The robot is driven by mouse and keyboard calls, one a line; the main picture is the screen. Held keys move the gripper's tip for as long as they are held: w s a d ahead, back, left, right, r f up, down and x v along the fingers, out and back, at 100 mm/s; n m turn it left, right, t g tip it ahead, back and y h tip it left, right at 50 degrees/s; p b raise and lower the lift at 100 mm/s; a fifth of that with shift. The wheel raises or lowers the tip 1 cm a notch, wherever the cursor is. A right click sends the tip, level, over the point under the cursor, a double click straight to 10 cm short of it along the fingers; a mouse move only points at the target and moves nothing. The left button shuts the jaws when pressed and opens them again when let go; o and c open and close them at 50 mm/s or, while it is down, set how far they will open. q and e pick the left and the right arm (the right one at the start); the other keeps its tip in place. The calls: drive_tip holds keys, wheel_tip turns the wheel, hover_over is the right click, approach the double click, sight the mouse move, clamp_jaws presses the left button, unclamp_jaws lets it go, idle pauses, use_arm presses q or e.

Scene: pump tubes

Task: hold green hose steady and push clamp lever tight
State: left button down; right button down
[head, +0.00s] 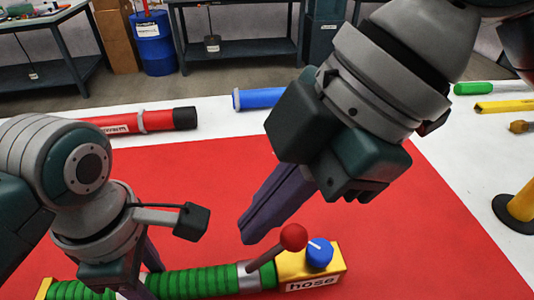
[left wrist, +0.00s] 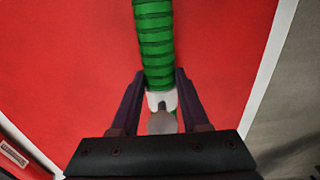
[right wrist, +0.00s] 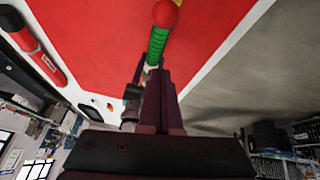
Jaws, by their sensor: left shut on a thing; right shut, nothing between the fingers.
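The ribbed green hose (head: 198,283) lies along the front of the red mat and also shows in the left wrist view (left wrist: 155,40). My left gripper (head: 149,276) is shut on it, left of the clamp. A grey clamp band (head: 249,278) circles the hose's right end. Its lever (head: 266,257) leans up to the right, ending in a red knob (head: 293,237), also in the right wrist view (right wrist: 165,14). The hose meets a yellow block (head: 324,272) labelled "hose", with a blue knob (head: 319,252). My right gripper (head: 247,236) is shut and empty, above and left of the red knob.
A red tube (head: 110,123) with a black end and a blue tube (head: 260,98) lie along the white table's far side. The red mat (head: 190,190) is mostly clear.

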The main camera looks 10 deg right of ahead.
sight(290, 238)
drive_tip(key=shift+w+d+f, duration=0.2)
drive_tip(key=shift+d+f, duration=0.5)
drive_tip(key=shift+f, duration=0.05)
drive_tip(key=shift+w+d+f, duration=0.2)
drive_tip(key=shift+d+f, duration=0.5)
drive_tip(key=shift+f, duration=0.05)
drive_tip(key=shift+d, duration=0.1)
